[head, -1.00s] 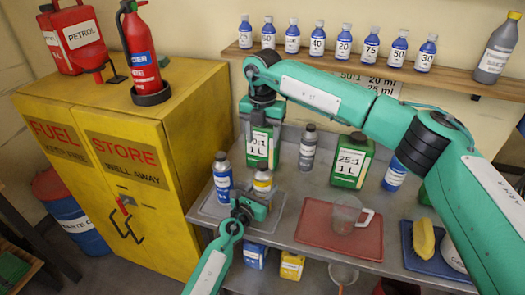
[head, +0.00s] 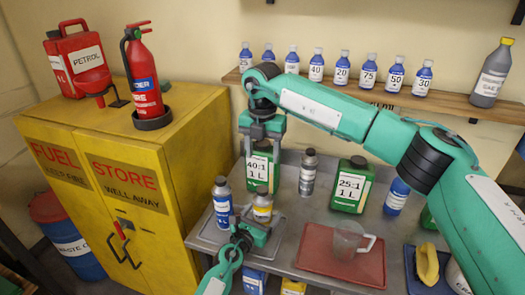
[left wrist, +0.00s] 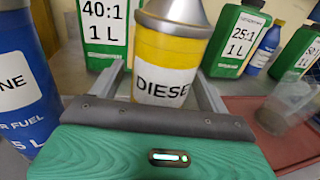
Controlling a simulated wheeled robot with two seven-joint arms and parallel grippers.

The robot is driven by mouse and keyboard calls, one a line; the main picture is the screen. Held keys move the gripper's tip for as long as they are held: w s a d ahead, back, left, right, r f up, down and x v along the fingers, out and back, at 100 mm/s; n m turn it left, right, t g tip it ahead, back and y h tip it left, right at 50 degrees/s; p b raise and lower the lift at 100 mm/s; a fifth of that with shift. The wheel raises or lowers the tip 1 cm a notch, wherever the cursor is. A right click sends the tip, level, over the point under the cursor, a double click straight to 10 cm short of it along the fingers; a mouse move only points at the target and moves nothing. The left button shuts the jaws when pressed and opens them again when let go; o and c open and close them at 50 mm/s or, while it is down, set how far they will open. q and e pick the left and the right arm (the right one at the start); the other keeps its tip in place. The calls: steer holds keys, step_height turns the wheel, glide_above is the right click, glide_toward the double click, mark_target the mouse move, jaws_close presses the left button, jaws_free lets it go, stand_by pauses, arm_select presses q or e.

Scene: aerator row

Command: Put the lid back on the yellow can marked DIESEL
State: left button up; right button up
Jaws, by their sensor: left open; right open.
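The yellow can marked DIESEL (left wrist: 165,75), with a silver shoulder, stands on a grey tray; it also shows in the head view (head: 262,209). Its top is cut off in the left wrist view, and I cannot make out its lid in either view. My left gripper (head: 257,226) is open at the can, with one finger on each side of it in the left wrist view. Whether they touch it I cannot tell. My right gripper (head: 262,150) is open, pointing down above and behind the can in the picture, overlapping the top of the green 40:1 jug (head: 259,174).
A blue bottle (head: 222,205) stands close left of the can. A grey bottle (head: 308,175), the 25:1 jug (head: 350,186) and a clear measuring jug (head: 346,240) on a red mat (head: 310,262) are to the right. A yellow cabinet (head: 190,140) borders the left side.

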arm_select(q)
steer(key=shift+s+a, duration=0.3)
steer(key=shift+s, duration=0.25)
steer(key=v, duration=1.2)
steer(key=shift+s, duration=0.25)
steer(key=shift+a, duration=0.15)
